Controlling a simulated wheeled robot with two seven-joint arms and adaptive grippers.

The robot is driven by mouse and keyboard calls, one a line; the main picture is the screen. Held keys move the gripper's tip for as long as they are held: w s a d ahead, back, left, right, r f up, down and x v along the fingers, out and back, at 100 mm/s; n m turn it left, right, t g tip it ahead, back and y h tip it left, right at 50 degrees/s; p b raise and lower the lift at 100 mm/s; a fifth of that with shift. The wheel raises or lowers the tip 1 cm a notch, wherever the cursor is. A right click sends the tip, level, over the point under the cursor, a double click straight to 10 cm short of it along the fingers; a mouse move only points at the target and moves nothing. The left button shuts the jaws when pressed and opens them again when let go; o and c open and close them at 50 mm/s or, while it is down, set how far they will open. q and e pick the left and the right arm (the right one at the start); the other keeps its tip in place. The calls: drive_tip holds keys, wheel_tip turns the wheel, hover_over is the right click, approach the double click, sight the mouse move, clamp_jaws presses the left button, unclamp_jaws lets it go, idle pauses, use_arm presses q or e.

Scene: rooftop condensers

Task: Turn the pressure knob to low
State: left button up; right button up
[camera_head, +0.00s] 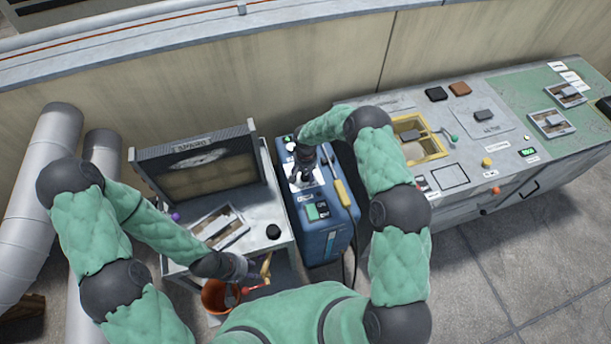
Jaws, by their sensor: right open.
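A blue machine (322,236) stands in the middle, with a white label panel (313,181) on its top. My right gripper (303,178) points down at this panel, open, close over it or touching it; I cannot tell which. The pressure knob is not clearly visible; the gripper covers part of the panel. A green display (317,210) and a yellow handle (340,192) are on the machine's top, to the right of and below the gripper. My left gripper (249,269) is low at the front edge of the grey cart (258,216); its fingers are too small to read.
The cart bears a framed filter panel (205,170), a small tray (220,227) and a black round object (273,232). An orange bucket (216,297) stands below. A long grey console (470,150) is at the right. White pipes (50,180) stand left. The floor at lower right is clear.

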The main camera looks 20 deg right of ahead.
drive_tip(key=shift+f, duration=0.3)
drive_tip(key=c, duration=1.1)
